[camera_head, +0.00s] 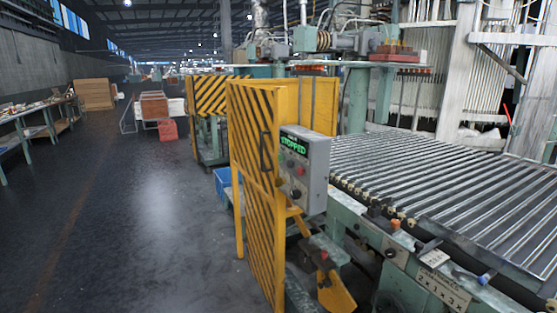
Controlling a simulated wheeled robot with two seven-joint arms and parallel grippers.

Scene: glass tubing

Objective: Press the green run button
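A grey control box (317,178) is mounted on the yellow machine guard near the middle of the camera_head view. Its screen (293,144) shows "STOPPED" in green letters. Below the screen are small controls, including a red button (301,169) and a dark round knob (296,194). The controls are small and seen at an angle, so I cannot make out a green button for certain. Neither of my grippers is in view, and nothing is touching the box.
The yellow guard with black stripes (254,235) stands upright left of the box. A roller conveyor (440,175) fills the right side. A blue crate (223,185) is behind the guard. The dark floor (150,220) on the left is open, with a workbench (30,125) beyond.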

